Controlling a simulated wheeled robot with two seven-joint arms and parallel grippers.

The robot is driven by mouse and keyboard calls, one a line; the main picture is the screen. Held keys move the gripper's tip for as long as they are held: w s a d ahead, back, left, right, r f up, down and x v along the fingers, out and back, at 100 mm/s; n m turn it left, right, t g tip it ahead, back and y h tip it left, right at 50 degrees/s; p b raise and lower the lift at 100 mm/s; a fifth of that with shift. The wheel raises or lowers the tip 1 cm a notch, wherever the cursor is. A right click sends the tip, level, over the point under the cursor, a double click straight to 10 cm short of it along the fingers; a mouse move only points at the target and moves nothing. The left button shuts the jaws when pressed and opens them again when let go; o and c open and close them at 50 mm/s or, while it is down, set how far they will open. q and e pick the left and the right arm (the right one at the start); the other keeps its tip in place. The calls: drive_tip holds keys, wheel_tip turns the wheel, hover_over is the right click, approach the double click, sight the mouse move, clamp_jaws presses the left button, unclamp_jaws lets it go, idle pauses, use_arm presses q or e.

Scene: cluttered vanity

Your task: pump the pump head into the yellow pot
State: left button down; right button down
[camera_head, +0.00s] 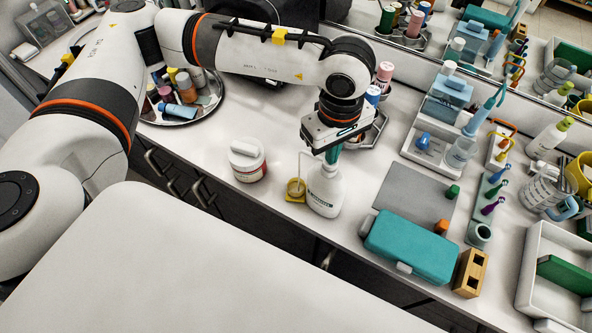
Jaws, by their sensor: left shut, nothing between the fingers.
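A white pump bottle (325,193) with a dark label stands upright near the counter's front edge. A small yellow pot (295,188) sits just to its left, close beside it. A thin pale spout (301,163) reaches left from the bottle's top and bends down over the pot. My left gripper (332,152) points down right above the bottle, shut with nothing between its fingers. Its tips and the teal part there cover most of the pump head. I cannot tell whether they touch it. My right gripper is out of view.
A white lidded jar (247,160) stands left of the pot. A teal case (411,245) and a wooden block (470,272) lie to the right, near a grey mat (400,190). A round tray (210,100) of small bottles is behind left. A mirror runs along the back.

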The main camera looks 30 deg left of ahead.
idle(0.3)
use_arm(q)
drive_tip(key=shift+r, duration=0.7)
wheel_tip(320, 180, up, 6)
drive_tip(key=shift+f+p, duration=0.1)
drive_tip(key=shift+p, duration=0.6)
idle(0.3)
